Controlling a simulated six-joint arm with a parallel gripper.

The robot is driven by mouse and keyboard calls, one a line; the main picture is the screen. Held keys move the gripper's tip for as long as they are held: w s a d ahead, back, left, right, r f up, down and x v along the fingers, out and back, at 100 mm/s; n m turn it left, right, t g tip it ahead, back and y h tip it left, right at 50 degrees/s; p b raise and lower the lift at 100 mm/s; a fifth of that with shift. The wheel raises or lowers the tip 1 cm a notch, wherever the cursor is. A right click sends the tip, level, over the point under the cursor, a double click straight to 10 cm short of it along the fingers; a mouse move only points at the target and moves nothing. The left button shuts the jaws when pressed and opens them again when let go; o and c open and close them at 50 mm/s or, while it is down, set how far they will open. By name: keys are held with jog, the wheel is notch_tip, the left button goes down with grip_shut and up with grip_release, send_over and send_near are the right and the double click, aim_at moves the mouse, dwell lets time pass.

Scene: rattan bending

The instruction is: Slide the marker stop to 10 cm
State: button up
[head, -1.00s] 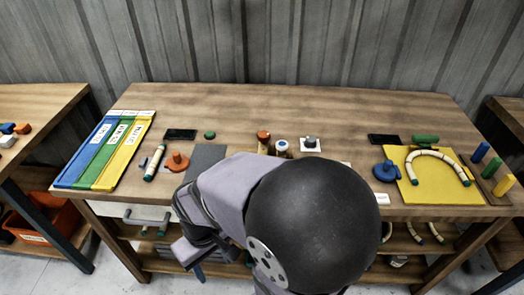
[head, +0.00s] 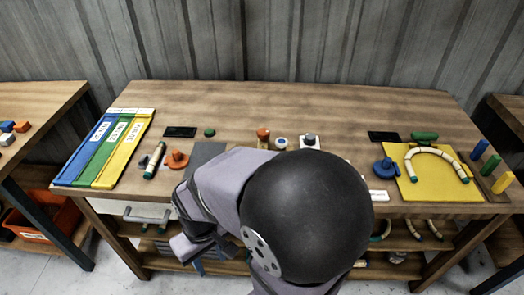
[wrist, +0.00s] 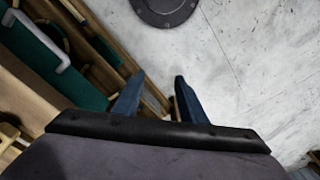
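I cannot pick out the marker stop or a centimetre scale for certain in either view. My gripper (wrist: 160,95) shows two blue fingers apart with nothing between them, so it is open. In the head view my gripper (head: 196,264) hangs low in front of the table's front edge, below the top. My arm hides the middle front of the table and part of a dark grey plate (head: 207,153).
The wooden table (head: 330,105) holds blue, green (head: 107,150) and yellow strips, an orange knob piece (head: 177,160), and a bent rattan arch on a yellow board (head: 432,190). A drawer handle (head: 148,216) is below left. The table's back middle is clear.

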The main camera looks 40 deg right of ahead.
jog(key=w+m+t+p, duration=0.3)
jog(key=w+p, duration=0.1)
jog(key=w, duration=0.5)
jog(key=w+d+r+m+t+h+p, duration=0.1)
jog(key=w+d+m+h+p, duration=0.1)
jog(key=d, duration=0.2)
jog(key=w+d+r+m+t+h+p, duration=0.1)
jog(key=w+d+m+h+p, duration=0.1)
jog(key=d, duration=0.3)
jog(key=w+d+r+m+t+h+p, duration=0.2)
jog(key=w+d, duration=0.1)
jog(key=d, duration=0.1)
jog(key=shift+w+d+r+m+p, duration=0.1)
jog(key=shift+w+d+m+p, duration=0.2)
jog(key=shift+p, duration=0.1)
jog(key=s+d+r+m+g+h+p, duration=0.1)
jog(key=s+d+r+m+h+p, duration=0.25)
jog(key=s+d+h, duration=0.4)
jog(key=shift+n+y, duration=0.35)
jog(key=shift+y, duration=0.2)
jog(key=shift+w+r+p+x, duration=0.1)
jog(key=shift+r+p+x, duration=0.15)
jog(key=shift+x, duration=0.95)
jog(key=shift+w+r+p+x, duration=0.15)
jog(key=shift+r+x, duration=0.1)
jog(key=shift+x, duration=0.95)
jog(key=shift+w+r+p+x, duration=0.1)
jog(key=shift+r+p+x, duration=0.15)
jog(key=shift+x, duration=2)
